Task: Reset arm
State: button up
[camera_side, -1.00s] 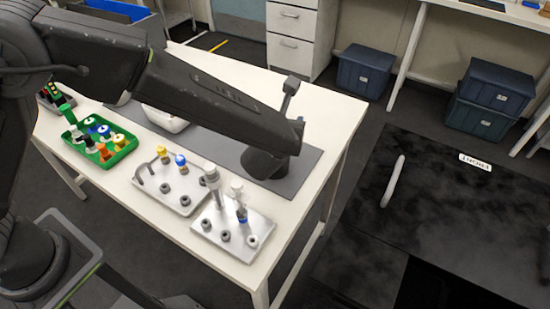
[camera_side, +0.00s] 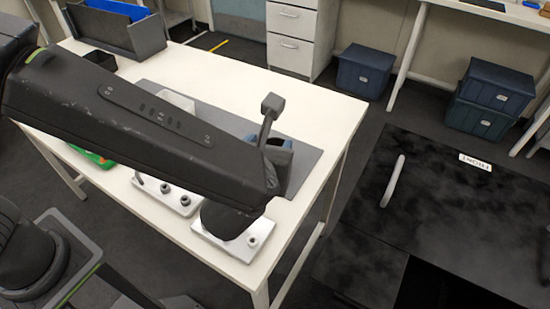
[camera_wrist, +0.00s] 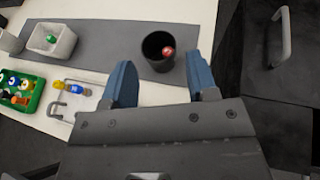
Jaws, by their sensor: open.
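My gripper (camera_wrist: 161,62) is open in the wrist view. Its two blue fingers are spread with nothing between them. In the side view it (camera_side: 268,142) is mostly behind my own wrist, over the grey mat (camera_side: 311,157). In the wrist view, a black cup (camera_wrist: 149,58) holding a red-capped item (camera_wrist: 168,52) stands beyond the fingertips.
A white box (camera_wrist: 65,46) holds a green-capped item. A green tray (camera_wrist: 34,101) holds several bottles. A metal rack (camera_wrist: 62,126) carries yellow- and blue-capped items. My arm hides much of both racks in the side view. The table's right back (camera_side: 325,105) is clear.

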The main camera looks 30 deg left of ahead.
dwell(0.3)
jog(key=s+a+r+n+g+y, duration=0.1)
jog(key=s+a+r+n+g, duration=0.15)
jog(key=a+n, duration=0.6)
jog(key=s+a+r+n+g, duration=0.2)
jog(key=s+a+n+g, duration=0.15)
jog(key=a+n, duration=0.55)
jog(key=s+a+r+n+h, duration=0.1)
jog(key=s+a+n+h, duration=0.1)
jog(key=n, duration=0.5)
jog(key=s+a+r+n+g+h, duration=0.1)
jog(key=s+a+n+h, duration=0.2)
jog(key=s+n, duration=0.4)
jog(key=shift+s+a+r+n, duration=0.2)
jog(key=shift+a+r+n, duration=0.2)
jog(key=shift+a+n, duration=0.15)
